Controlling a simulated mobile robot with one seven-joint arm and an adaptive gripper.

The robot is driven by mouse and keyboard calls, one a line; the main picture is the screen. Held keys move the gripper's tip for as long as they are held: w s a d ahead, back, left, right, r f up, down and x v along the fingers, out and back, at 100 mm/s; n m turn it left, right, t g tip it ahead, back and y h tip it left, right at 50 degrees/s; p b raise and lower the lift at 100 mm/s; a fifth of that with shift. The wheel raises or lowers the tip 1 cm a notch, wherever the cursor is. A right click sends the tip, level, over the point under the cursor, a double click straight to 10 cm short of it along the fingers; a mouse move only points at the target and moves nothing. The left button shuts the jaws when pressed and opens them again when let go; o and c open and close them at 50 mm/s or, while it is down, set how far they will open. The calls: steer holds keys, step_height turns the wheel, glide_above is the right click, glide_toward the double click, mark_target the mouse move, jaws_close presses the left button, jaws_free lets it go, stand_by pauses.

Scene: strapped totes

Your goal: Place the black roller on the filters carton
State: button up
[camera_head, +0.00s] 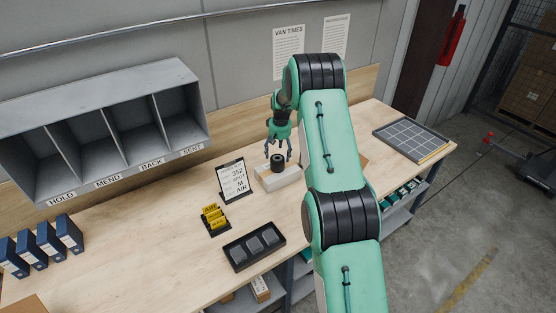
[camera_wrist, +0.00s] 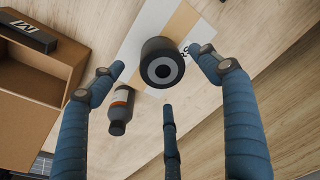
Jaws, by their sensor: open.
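The black roller (camera_head: 277,162) stands on end on a white carton (camera_head: 283,180) on the bench, just below my gripper (camera_head: 278,149). In the wrist view the roller (camera_wrist: 162,63) shows its round end with a grey ring and dark centre. It sits on the white carton (camera_wrist: 146,30), which has a tan stripe. Only the end of the carton's lettering shows, so I cannot read its name. My gripper (camera_wrist: 157,60) is open, its fingers spread around the roller and apart from it.
A dark bottle (camera_wrist: 118,112) lies close to the carton. A sign stand (camera_head: 234,181), yellow-tag holder (camera_head: 214,219) and black tray (camera_head: 233,256) are left of the carton. A gridded tray (camera_head: 410,138) is far right.

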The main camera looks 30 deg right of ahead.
mark_target(278, 160)
steer(key=shift+s+r, duration=0.15)
steer(key=shift+r, duration=1.05)
steer(key=shift+s+r, duration=0.1)
steer(key=shift+r, duration=1.05)
steer(key=shift+a+r, duration=0.1)
steer(key=shift+r, duration=0.05)
steer(key=s+a+r+t, duration=0.1)
steer(key=s+a+r, duration=0.55)
steer(key=r, duration=0.35)
steer(key=s+a+r+n, duration=0.1)
steer(key=s+a+r, duration=0.5)
steer(key=a+r, duration=0.3)
steer(key=s+a+r+t, duration=0.1)
steer(key=s+a+r, duration=0.55)
steer(key=r, duration=0.45)
steer(key=s+a+r+n+t, duration=0.1)
steer(key=s+a+r, duration=0.2)
steer(key=s+a, duration=0.35)
steer(key=s+a+r, duration=0.2)
steer(key=s+a, duration=0.1)
steer(key=s, duration=0.7)
steer(key=s+a+f, duration=0.1)
steer(key=s+a, duration=0.1)
steer(key=s, duration=0.6)
steer(key=s+a+f+t, duration=0.1)
steer(key=s+a+f, duration=0.1)
steer(key=s, duration=0.6)
steer(key=shift+s+a+n, duration=0.15)
steer(key=shift+a+n, duration=0.15)
steer(key=shift+a, duration=0.35)
